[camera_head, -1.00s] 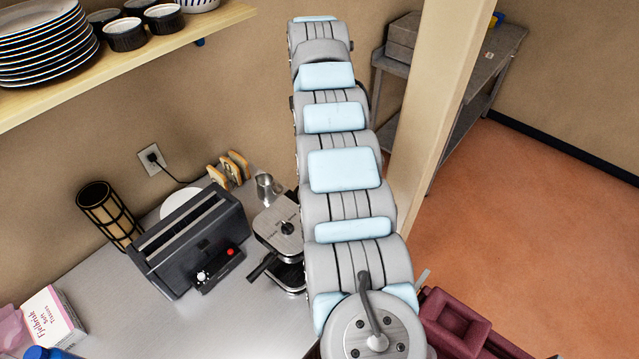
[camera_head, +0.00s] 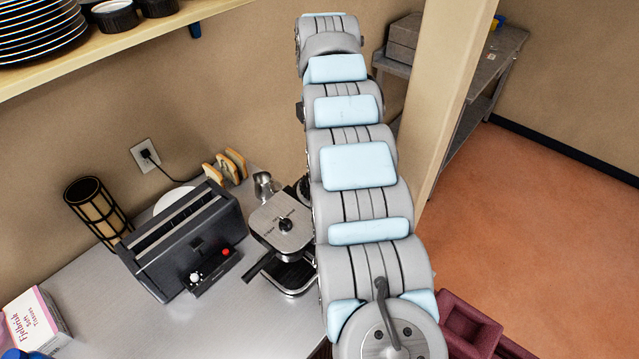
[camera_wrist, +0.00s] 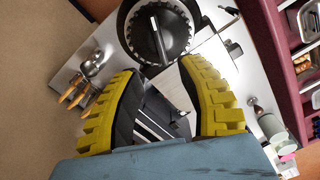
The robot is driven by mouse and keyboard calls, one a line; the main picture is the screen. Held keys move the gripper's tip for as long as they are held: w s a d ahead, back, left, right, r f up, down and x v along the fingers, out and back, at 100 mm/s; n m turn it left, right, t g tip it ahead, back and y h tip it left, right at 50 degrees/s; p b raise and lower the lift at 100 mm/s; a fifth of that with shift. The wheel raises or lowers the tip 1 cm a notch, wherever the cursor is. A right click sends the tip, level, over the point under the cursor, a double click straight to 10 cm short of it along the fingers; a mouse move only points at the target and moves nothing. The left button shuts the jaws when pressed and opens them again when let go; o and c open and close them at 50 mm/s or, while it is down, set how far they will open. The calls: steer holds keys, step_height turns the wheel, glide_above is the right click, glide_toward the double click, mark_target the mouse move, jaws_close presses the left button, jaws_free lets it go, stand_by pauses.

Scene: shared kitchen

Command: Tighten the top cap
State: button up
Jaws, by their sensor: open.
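The coffee machine (camera_head: 283,222) stands on the counter beside my arm in the head view. The machine's pale metal top (camera_wrist: 200,72) appears to lie beyond the fingers, partly covered by the right one.
A toaster (camera_head: 185,240) stands left of the machine. A shelf (camera_head: 130,35) overhangs the counter, and a post (camera_head: 440,100) stands right.

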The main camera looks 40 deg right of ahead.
steer(key=shift+d+f, duration=0.15)
steer(key=shift+f, duration=0.65)
step_height(320, 180, down, 9)
steer(key=shift+f+p, duration=0.1)
steer(key=shift+p, duration=0.2)
jaws_close()
